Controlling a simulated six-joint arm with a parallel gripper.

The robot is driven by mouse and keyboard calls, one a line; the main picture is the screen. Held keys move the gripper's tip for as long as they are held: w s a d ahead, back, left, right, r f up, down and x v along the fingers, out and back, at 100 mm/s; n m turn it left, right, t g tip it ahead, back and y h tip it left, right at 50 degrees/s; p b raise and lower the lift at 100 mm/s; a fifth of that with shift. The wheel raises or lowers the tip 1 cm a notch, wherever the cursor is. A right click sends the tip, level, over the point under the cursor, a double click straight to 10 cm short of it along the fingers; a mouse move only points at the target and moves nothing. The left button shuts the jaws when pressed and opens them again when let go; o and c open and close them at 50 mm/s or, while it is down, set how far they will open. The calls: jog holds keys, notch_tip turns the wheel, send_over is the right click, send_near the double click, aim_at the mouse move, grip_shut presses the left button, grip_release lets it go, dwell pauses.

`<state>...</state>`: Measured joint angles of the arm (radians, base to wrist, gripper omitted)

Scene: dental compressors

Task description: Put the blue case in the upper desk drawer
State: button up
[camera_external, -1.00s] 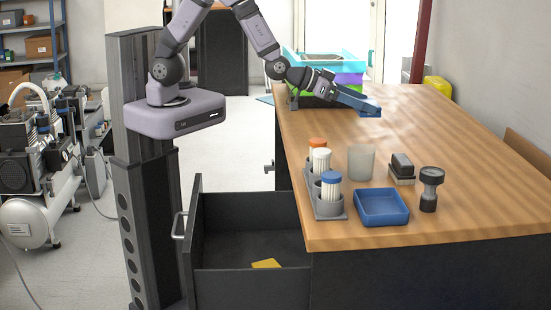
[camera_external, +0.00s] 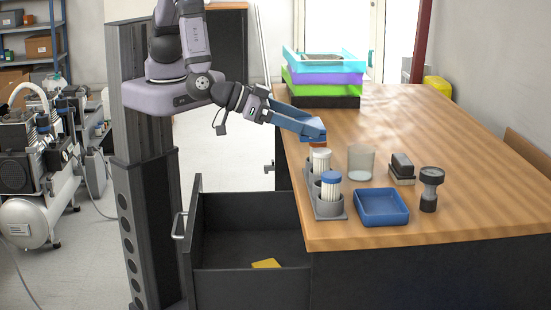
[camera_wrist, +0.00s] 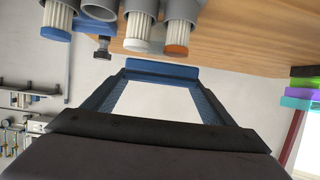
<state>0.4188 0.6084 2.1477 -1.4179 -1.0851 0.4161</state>
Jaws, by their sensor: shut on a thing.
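My gripper (camera_external: 316,130) reaches over the desk's left edge, just above the row of capped bottles. It is shut on the blue case (camera_external: 313,138), which is mostly hidden by the fingers. In the wrist view the case (camera_wrist: 162,68) is a narrow blue bar spanning between the two fingertips. The open drawer (camera_external: 250,290) stands out from the desk's left side, below and left of my gripper. A flat yellow thing (camera_external: 266,263) lies on its floor; the rest of the visible floor is bare.
A grey holder (camera_external: 329,210) with capped bottles stands at the desk's left edge, close to my gripper. A blue tray (camera_external: 381,206), clear cup (camera_external: 361,161), dark block (camera_external: 402,166) and dark stamp-like thing (camera_external: 430,190) stand nearby. Stacked coloured trays (camera_external: 322,78) are at the back.

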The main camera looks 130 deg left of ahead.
jog(key=s+d, duration=0.3)
jog(key=d, duration=0.1)
jog(key=s+a+f+n+g+y+b, duration=0.1)
jog(key=s+f+b, duration=0.3)
jog(key=s+f, duration=0.4)
notch_tip(320, 180, down, 4)
jog(key=shift+s+f, duration=0.25)
jog(key=shift+s, duration=0.1)
jog(key=shift+r, duration=0.1)
